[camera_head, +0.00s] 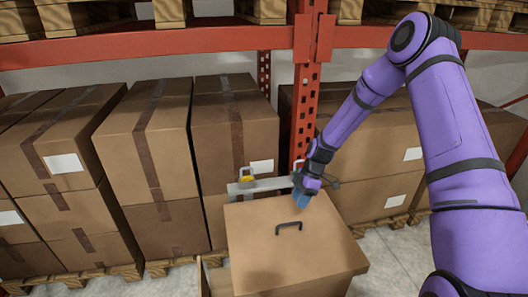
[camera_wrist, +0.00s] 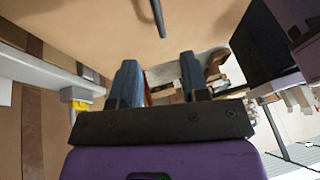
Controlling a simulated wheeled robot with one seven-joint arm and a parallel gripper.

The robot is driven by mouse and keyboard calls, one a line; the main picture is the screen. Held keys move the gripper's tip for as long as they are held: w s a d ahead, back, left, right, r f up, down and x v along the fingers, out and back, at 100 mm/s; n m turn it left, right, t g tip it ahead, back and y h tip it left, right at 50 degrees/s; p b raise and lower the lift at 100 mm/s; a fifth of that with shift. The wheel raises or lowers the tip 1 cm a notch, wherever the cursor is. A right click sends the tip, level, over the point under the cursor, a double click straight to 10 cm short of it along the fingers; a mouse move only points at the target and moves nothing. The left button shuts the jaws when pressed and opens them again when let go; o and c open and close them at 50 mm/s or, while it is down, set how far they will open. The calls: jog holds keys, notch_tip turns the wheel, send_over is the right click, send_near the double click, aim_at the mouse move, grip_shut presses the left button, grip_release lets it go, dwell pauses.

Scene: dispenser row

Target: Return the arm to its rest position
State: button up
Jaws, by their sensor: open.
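My purple arm reaches in from the right in the head view. My gripper (camera_head: 302,199) is just above the far edge of a brown box-shaped dispenser top (camera_head: 255,254), behind its dark handle (camera_head: 289,228). In the wrist view my gripper (camera_wrist: 160,82) shows two blue-grey fingers spread apart with nothing held between them. The brown top (camera_wrist: 100,25) and the dark handle (camera_wrist: 158,18) lie beyond the fingertips. Whether the fingers touch the top cannot be told.
A grey bar (camera_head: 260,185) with a yellow-and-grey padlock-like item (camera_head: 246,174) stands behind the brown top. An orange rack post (camera_head: 305,95) rises close to my gripper. Stacked cartons (camera_head: 150,140) on pallets fill the back. Bare floor (camera_head: 395,255) shows at right.

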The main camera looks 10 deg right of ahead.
jog(key=s+d+r+m+t+h, duration=0.1)
jog(key=s+r+m, duration=0.2)
jog(key=r, duration=0.7)
jog(key=s+r+m+t+h, duration=0.15)
jog(key=s+r, duration=0.25)
jog(key=r, duration=0.6)
jog(key=s+d+r+m+t+h, duration=0.1)
jog(key=s+r+m+h, duration=0.15)
jog(key=r, duration=0.75)
jog(key=s+r+m+t, duration=0.1)
jog(key=s+r+m, duration=0.2)
jog(key=s, duration=0.5)
jog(key=s+r+m+t, duration=0.1)
jog(key=s+r+m, duration=0.3)
jog(key=s, duration=0.3)
jog(key=s+d+r+m+t, duration=0.1)
jog(key=s+r+m+t, duration=0.1)
jog(key=s+r, duration=0.3)
jog(key=s+m, duration=0.1)
jog(key=s, duration=0.2)
jog(key=shift+s+r+m, duration=0.2)
jog(key=shift+s+m, duration=0.1)
